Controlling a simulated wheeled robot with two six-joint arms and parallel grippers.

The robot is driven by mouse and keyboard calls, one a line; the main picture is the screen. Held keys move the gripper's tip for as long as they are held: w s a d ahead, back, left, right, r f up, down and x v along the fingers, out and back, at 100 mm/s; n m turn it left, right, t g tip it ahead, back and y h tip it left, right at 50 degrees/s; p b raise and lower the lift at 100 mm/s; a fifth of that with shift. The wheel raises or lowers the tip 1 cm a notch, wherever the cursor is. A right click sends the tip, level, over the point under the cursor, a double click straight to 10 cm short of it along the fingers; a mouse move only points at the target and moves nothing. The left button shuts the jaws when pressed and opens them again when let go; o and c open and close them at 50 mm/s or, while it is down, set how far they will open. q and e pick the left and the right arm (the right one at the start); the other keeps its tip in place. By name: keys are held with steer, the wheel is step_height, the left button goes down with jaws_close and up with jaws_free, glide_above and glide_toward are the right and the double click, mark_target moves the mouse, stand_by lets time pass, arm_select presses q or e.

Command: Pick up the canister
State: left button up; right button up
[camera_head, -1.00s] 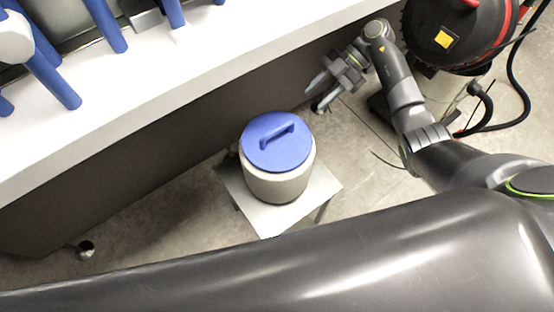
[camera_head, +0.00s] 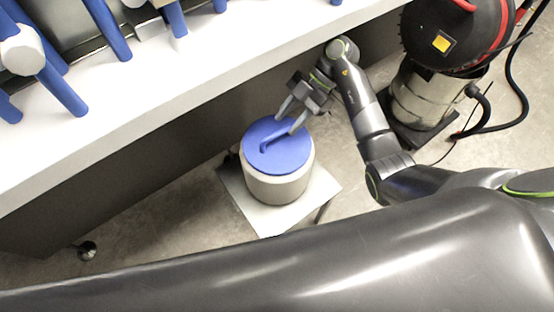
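The canister (camera_head: 277,183) is a pale grey cylinder with a blue lid (camera_head: 291,157) that has a raised blue bar handle (camera_head: 276,141). It stands upright on a small light-grey stand (camera_head: 233,187) in the middle of the view. My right gripper (camera_head: 286,125) is open, with its two fingers pointing down and left over the far part of the lid, close to the handle. I cannot tell whether the fingertips touch the lid. My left gripper is not in view.
A white-topped counter with a dark front (camera_head: 130,185) runs diagonally behind the stand, with blue posts (camera_head: 105,28) on it. A black and red vacuum cleaner (camera_head: 458,35) with a steel drum stands at the upper right. Concrete floor is free left of the stand.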

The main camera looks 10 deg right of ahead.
mark_target(279, 131)
steer(key=x, duration=0.5)
steer(key=shift+s+a, duration=0.15)
steer(key=shift+a, duration=0.1)
jaws_close()
